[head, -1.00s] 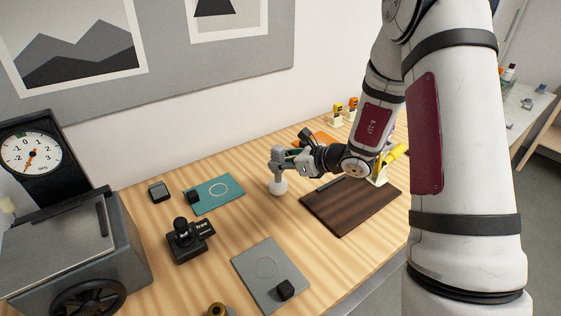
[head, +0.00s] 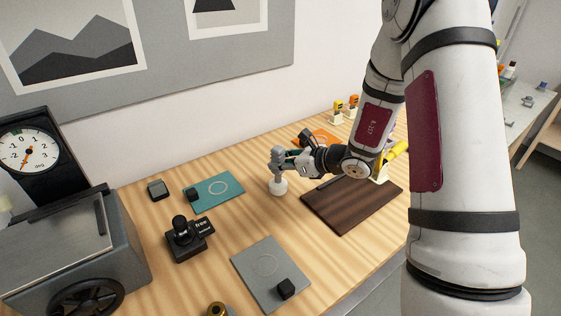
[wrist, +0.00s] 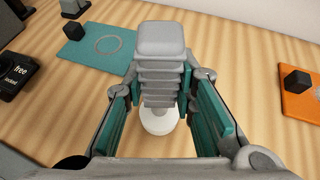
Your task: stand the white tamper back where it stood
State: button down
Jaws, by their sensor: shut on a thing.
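The white tamper has a round white base (head: 278,187) and a grey ribbed handle (wrist: 160,72). It stands about upright on or just above the bare wood between the teal mat and the dark board. My gripper (head: 284,160) comes from the right and is shut on the handle, with a teal pad on each side of it in the wrist view. The base shows partly below the handle there (wrist: 158,121). I cannot tell whether its underside touches the table.
A teal mat (head: 228,200) and a grey mat (head: 252,283) each bear a ring outline and a black block. An orange mat (wrist: 303,108) lies right. A dark board (head: 352,208) lies under my arm. A black lever box (head: 187,242) stands left. Bare wood surrounds the tamper.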

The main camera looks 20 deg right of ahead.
jog(key=c, duration=1.2)
grip_release()
jog(key=shift+c, duration=0.2)
jog(key=shift+f, duration=0.1)
jog(key=shift+s+d, duration=0.1)
jog(key=p+v, duration=0.3)
jog(key=v, duration=0.4)
jog(key=shift+s+d+r+p, duration=0.2)
jog(key=shift+s+r+p, duration=0.05)
jog(key=shift+p, duration=0.05)
dwell(0.3)
dwell(0.4)
jog(key=v, duration=1.2)
